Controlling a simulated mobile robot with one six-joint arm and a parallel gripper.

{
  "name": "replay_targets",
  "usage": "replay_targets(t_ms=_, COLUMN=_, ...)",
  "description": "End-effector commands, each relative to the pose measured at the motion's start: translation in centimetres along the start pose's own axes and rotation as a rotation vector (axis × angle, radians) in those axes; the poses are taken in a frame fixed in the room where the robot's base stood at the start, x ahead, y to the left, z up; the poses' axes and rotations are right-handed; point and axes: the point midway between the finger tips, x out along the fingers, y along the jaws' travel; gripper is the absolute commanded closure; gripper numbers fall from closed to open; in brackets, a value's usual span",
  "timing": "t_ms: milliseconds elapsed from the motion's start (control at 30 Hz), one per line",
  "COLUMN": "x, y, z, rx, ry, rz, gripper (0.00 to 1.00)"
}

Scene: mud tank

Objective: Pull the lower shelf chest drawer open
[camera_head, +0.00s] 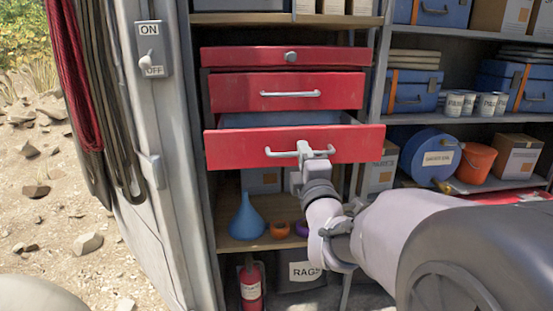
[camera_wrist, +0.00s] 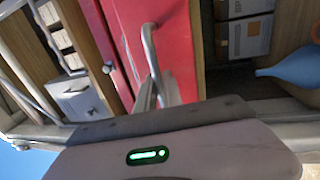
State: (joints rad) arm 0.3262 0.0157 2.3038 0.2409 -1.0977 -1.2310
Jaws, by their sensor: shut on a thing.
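The red chest of drawers stands on a shelf in the head view. Its lower drawer (camera_head: 230,149) is pulled out part way, with a dark gap and a blue-grey interior showing above its front. My gripper (camera_head: 304,150) is shut on the silver bar handle (camera_head: 281,153) of this drawer, near its middle. In the wrist view the handle (camera_wrist: 150,45) runs down from the red drawer front (camera_wrist: 178,45) to the jaws. The fingertips are partly hidden there. The middle drawer (camera_head: 235,92) and the top drawer (camera_head: 240,56) look shut.
A blue funnel (camera_head: 246,218) and small rings stand on the shelf below. A fire extinguisher (camera_head: 250,284) and a rags box (camera_head: 300,273) are lower down. A grey post with a switch (camera_head: 151,50) stands left. Shelves with a blue drum (camera_head: 430,157) and an orange bucket (camera_head: 477,162) are right.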

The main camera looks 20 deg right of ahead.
Motion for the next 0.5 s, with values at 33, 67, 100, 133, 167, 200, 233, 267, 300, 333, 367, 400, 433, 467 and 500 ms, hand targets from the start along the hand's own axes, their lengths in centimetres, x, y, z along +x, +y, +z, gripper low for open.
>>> replay_targets(t_ms=33, x=-0.01, y=0.05, z=0.00, rx=0.000, ry=0.000, rz=0.000, gripper=1.00)
replay_targets(t_ms=67, x=0.00, y=0.06, z=0.00, rx=0.000, ry=0.000, rz=0.000, gripper=1.00)
replay_targets(t_ms=100, x=0.00, y=0.08, z=0.00, rx=0.000, ry=0.000, rz=0.000, gripper=1.00)
replay_targets(t_ms=133, x=0.01, y=0.08, z=0.00, rx=0.000, ry=0.000, rz=0.000, gripper=1.00)
replay_targets(t_ms=167, x=0.01, y=0.08, z=0.00, rx=0.000, ry=0.000, rz=0.000, gripper=1.00)
replay_targets(t_ms=200, x=0.01, y=0.08, z=0.00, rx=0.000, ry=0.000, rz=0.000, gripper=1.00)
replay_targets(t_ms=233, x=0.01, y=0.08, z=0.00, rx=0.000, ry=0.000, rz=0.000, gripper=1.00)
replay_targets(t_ms=267, x=0.02, y=0.08, z=0.00, rx=0.000, ry=0.000, rz=0.000, gripper=0.85)
replay_targets(t_ms=300, x=0.02, y=0.08, z=0.00, rx=0.000, ry=0.000, rz=0.000, gripper=0.78)
replay_targets(t_ms=333, x=0.02, y=0.07, z=0.00, rx=0.000, ry=0.000, rz=0.000, gripper=0.72)
replay_targets(t_ms=367, x=0.02, y=0.07, z=0.00, rx=0.000, ry=0.000, rz=0.000, gripper=0.68)
replay_targets(t_ms=400, x=0.02, y=0.06, z=0.00, rx=0.000, ry=0.000, rz=0.000, gripper=0.68)
replay_targets(t_ms=433, x=0.02, y=0.06, z=0.00, rx=0.000, ry=0.000, rz=0.000, gripper=0.68)
replay_targets(t_ms=467, x=0.02, y=0.06, z=0.00, rx=0.000, ry=0.000, rz=0.000, gripper=0.68)
replay_targets(t_ms=500, x=0.02, y=0.05, z=0.00, rx=0.000, ry=0.000, rz=0.000, gripper=0.68)
